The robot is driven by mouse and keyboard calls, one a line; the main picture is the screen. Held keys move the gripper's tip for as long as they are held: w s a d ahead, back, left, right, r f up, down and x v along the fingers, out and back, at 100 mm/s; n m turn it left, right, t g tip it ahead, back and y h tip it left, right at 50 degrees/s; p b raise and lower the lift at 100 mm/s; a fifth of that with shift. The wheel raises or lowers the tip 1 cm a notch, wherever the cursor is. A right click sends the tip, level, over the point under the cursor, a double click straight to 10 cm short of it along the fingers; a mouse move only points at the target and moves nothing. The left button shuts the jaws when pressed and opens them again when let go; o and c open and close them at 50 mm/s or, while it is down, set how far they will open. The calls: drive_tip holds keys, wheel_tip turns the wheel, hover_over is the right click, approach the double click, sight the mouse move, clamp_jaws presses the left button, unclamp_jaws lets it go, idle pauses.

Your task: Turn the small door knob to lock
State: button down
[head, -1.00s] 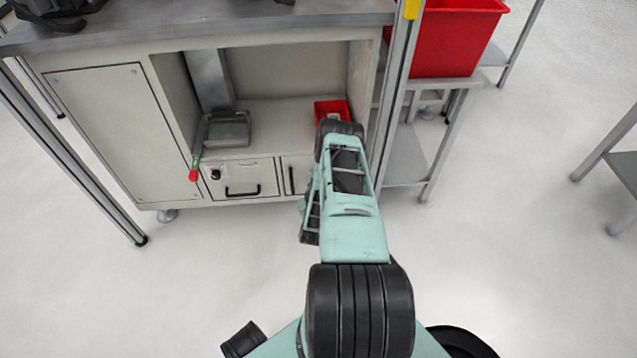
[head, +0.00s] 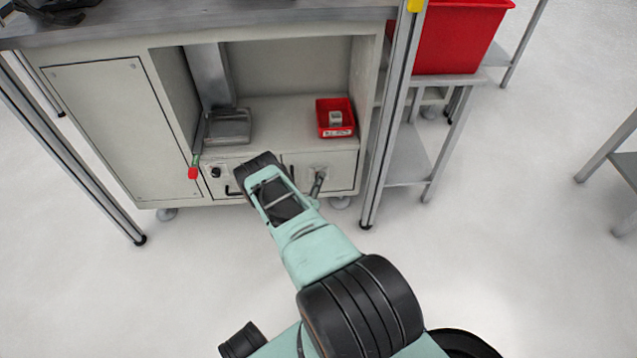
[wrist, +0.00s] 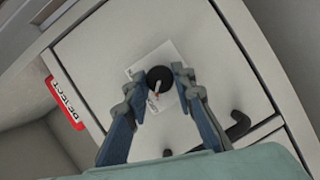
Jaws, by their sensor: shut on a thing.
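In the head view, my gripper (head: 318,184) is at the front of the right-hand lower door (head: 343,167); the knob is too small to make out there. A black handle (wrist: 238,127) is on the same door, to the right of the fingers.
A red bin (head: 336,118) with a small grey thing inside stands on the shelf above the door. A left drawer (head: 218,186) has its own black knob. A metal post (head: 388,130) stands right of the cabinet. The floor in front is clear.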

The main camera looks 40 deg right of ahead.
drive_tip(key=shift+w+d+n, duration=0.1)
drive_tip(key=shift+n, duration=0.4)
drive_tip(key=c, duration=1.6)
unclamp_jaws()
drive_tip(key=v, duration=0.7)
drive_tip(key=shift+s+a+f, duration=0.1)
drive_tip(key=shift+s+a, duration=0.1)
drive_tip(key=shift+a, duration=0.1)
drive_tip(key=shift+w, duration=0.1)
